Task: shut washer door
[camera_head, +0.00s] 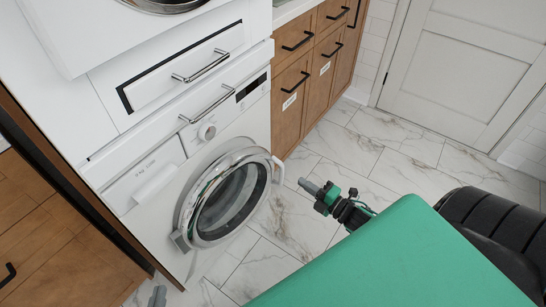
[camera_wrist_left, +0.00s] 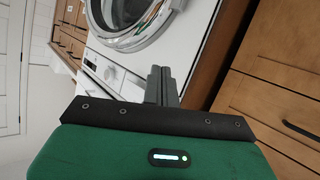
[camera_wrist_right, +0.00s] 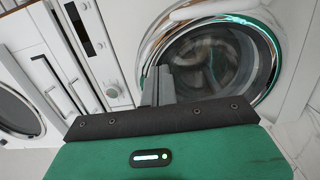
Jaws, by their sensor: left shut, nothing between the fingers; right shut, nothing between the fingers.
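The white washer (camera_head: 160,190) has a round door (camera_head: 204,205) with a chrome ring and dark glass. The door also shows in the left wrist view (camera_wrist_left: 143,40) and in the right wrist view (camera_wrist_right: 214,60). My right gripper (camera_head: 305,185) is shut and empty, just right of the door, pointing at it and apart from it in the head view. My left gripper (camera_head: 157,295) is shut and empty, low in front of the washer's left side; its fingers show in the left wrist view (camera_wrist_left: 160,75).
A white appliance (camera_head: 110,30) is stacked above, with a chrome-handled drawer (camera_head: 190,75) between. Wooden cabinets (camera_head: 300,60) stand to the right and a wooden drawer unit (camera_head: 50,240) to the left. A white room door (camera_head: 460,65) is at the back. Marble floor (camera_head: 375,150) is clear right of the washer.

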